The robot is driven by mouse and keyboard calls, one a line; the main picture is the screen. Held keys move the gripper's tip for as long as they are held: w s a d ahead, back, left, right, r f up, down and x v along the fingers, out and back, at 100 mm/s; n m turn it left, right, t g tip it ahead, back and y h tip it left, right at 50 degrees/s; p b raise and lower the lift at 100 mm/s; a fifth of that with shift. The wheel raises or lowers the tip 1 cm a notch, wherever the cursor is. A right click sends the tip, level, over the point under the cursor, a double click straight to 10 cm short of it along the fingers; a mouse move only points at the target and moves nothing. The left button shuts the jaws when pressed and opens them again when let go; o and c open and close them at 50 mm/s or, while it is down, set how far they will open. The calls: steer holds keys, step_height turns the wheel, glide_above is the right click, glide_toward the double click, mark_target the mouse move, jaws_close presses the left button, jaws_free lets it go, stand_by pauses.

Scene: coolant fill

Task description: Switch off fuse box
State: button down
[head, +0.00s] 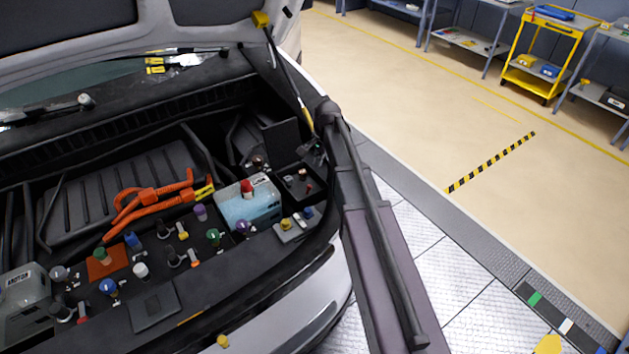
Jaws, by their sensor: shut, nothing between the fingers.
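A pale blue coolant tank (248,207) with a red cap stands left of the box. Orange cables (150,203) and several coloured knobs fill the bay. A yellow-ended strut (288,75) rises to the open hood.

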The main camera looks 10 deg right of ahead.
mark_target(313, 189)
steer(key=shift+f, duration=0.15)
steer(key=f+b, duration=0.6)
steer(key=a+f+b, duration=0.1)
steer(key=f+b, duration=0.2)
steer(key=b, duration=0.1)
steer(key=shift+w+a+f, duration=0.1)
steer(key=shift+w+f, duration=0.15)
steer(key=shift+f, duration=0.1)
stand_by(0.5)
steer(key=shift+r, duration=0.1)
stand_by(0.6)
